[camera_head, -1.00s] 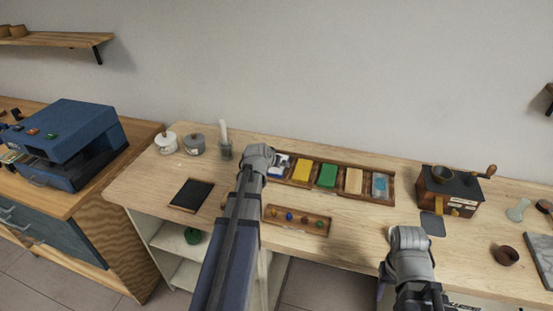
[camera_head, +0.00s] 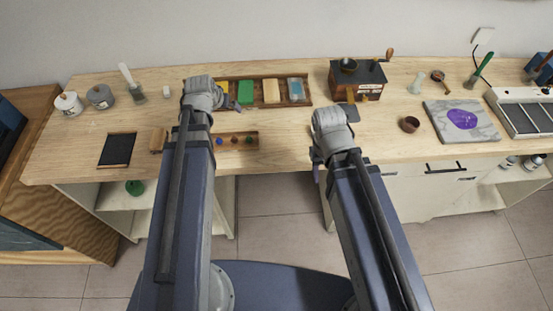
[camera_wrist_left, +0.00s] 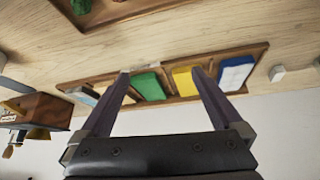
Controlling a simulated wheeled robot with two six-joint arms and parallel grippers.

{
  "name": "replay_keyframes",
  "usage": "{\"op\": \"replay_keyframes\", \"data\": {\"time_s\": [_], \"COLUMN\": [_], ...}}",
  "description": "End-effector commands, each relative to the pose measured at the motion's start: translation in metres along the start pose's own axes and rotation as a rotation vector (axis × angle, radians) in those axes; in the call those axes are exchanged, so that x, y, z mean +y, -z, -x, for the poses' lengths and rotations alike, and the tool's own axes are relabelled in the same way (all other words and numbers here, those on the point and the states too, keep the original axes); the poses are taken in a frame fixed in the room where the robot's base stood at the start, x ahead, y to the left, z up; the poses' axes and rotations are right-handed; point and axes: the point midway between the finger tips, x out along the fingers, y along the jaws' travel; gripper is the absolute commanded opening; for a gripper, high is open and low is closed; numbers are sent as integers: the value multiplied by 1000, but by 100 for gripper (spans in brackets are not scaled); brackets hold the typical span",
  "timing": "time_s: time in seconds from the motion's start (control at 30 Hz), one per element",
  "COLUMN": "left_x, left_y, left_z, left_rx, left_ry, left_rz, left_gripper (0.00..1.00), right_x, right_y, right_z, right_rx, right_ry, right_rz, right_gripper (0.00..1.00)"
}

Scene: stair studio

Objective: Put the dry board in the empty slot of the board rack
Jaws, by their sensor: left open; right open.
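No piece can be surely told as the dry board. A dark flat panel in a wooden frame (camera_head: 117,149) lies at the left of the bench. A pale rack-like frame with dark slats (camera_head: 525,113) stands at the right edge, cut off by the picture; whether it has an empty slot cannot be told. My left gripper (camera_head: 220,100) is over the left end of the long wooden tray (camera_head: 310,94). In the left wrist view its fingers (camera_wrist_left: 160,78) are wide apart and empty. My right gripper (camera_head: 316,165) is at the bench's front edge; its fingertips are largely hidden.
The tray holds coloured blocks, including a green one (camera_head: 245,92). A small tray with knobs (camera_head: 247,141) lies in front. A wooden grinder-like box (camera_head: 357,82), a small brown cup (camera_head: 409,124) and a marble slab with a purple patch (camera_head: 461,120) are to the right.

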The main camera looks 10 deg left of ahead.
Motion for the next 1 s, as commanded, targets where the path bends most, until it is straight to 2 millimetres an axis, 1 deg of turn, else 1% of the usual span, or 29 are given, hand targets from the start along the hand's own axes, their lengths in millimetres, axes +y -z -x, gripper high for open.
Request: {"op": "replay_keyframes", "data": {"time_s": [0.03, 0.07, 0.1, 0.17, 0.2, 0.3, 0.4, 0.5, 0.6, 0.7, 1.0], "left_x": [42, 62, 86, 117, 134, 168, 190, 202, 207, 208, 208], "left_y": [-19, -30, -45, -68, -83, -117, -144, -162, -171, -174, -174], "left_z": [2, 3, 6, 13, 18, 33, 48, 58, 64, 66, 66], "left_rx": [-71, -115, -171, -252, -301, -410, -492, -545, -572, -583, -583], "left_ry": [-31, -41, -52, -60, -59, -48, -26, -4, 10, 16, 15], "left_rz": [-56, -84, -119, -171, -203, -278, -336, -374, -394, -399, -398], "left_gripper": [100, 100, 100, 100, 100, 100, 100, 100, 100, 100, 100], "right_x": [0, 0, 0, 0, 0, 0, 0, 0, 0, 0, 0], "right_y": [0, 0, 0, 0, 0, 0, 0, 0, 0, 0, 0], "right_z": [0, 0, 0, 0, 0, 0, 0, 0, 0, 0, 0], "right_rx": [0, 0, 0, 0, 0, 0, 0, 0, 0, 0, 0], "right_ry": [0, 0, 0, 0, 0, 0, 0, 0, 0, 0, 0], "right_rz": [0, 0, 0, 0, 0, 0, 0, 0, 0, 0, 0], "right_gripper": [50, 50, 50, 50, 50, 50, 50, 50, 50, 50, 50]}}
